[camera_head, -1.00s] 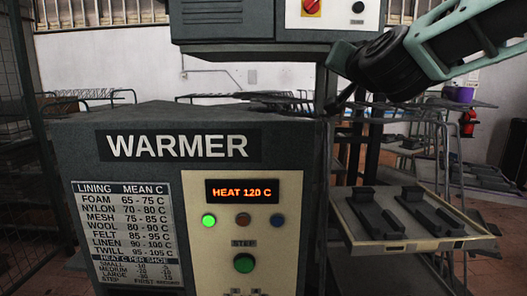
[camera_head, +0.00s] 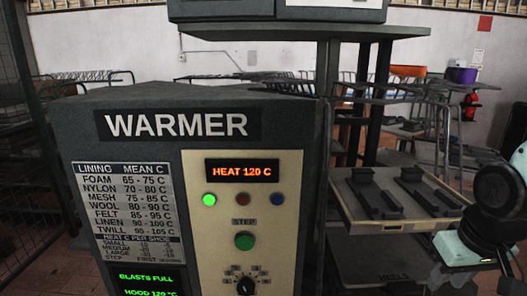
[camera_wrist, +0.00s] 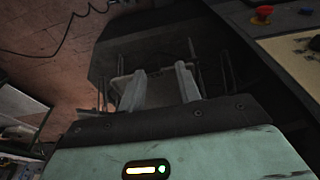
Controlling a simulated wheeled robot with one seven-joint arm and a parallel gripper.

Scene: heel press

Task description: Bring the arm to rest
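My arm (camera_head: 490,215) shows at the right edge of the head view, as black joints and pale green links beside the shelf. My gripper is outside the head view. In the wrist view my gripper (camera_wrist: 160,84) has two pale fingers standing apart above its green body. A greyish surface shows between the fingers; the dim picture shows no clear object held there. A small lit indicator is on the green body.
The grey warmer (camera_head: 75,130) stands in front, its display reading HEAT 120 C and a green lamp lit. A shelf tray (camera_head: 350,205) with dark heel-shaped fixtures is on the right, close to my arm. Wire racks (camera_head: 420,110) stand behind. A wire fence is at the left.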

